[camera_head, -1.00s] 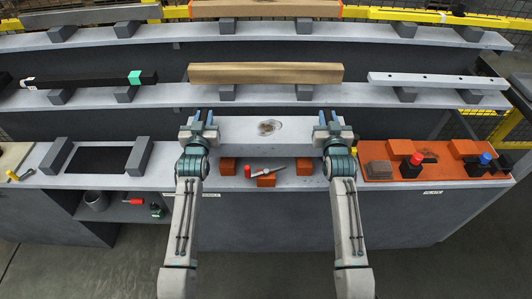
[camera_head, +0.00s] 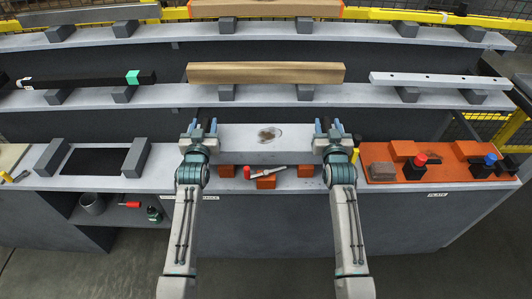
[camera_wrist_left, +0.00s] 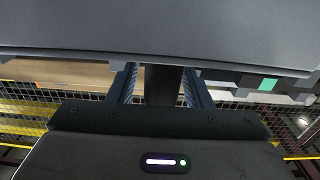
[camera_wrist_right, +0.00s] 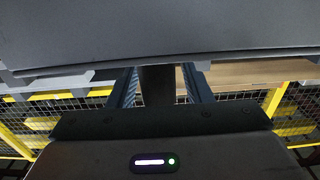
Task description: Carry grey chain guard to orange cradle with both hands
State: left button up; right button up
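The grey chain guard (camera_head: 250,137), a long block with a dark blotch on top, spans between my two grippers above the middle of the near shelf. My left gripper (camera_head: 204,127) is at its left end and my right gripper (camera_head: 328,127) at its right end. In each wrist view the fingers flank a dark upright part, at the left (camera_wrist_left: 163,86) and the right (camera_wrist_right: 157,86), under the guard's broad grey face. The orange cradle's blocks (camera_head: 227,171) and (camera_head: 305,171) show just below the guard's front edge; their backs are hidden. Contact with them cannot be told.
A red-handled tool (camera_head: 262,171) lies by a front orange block (camera_head: 265,183). To the right, an orange plate (camera_head: 385,177) bears orange blocks and red and blue buttons. A black mat between grey blocks (camera_head: 136,158) is at left. A cardboard-coloured bar (camera_head: 265,73) rests on the shelf behind.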

pick_arm(q)
jog(key=s, duration=1.2)
pick_arm(e)
jog(key=s, duration=1.2)
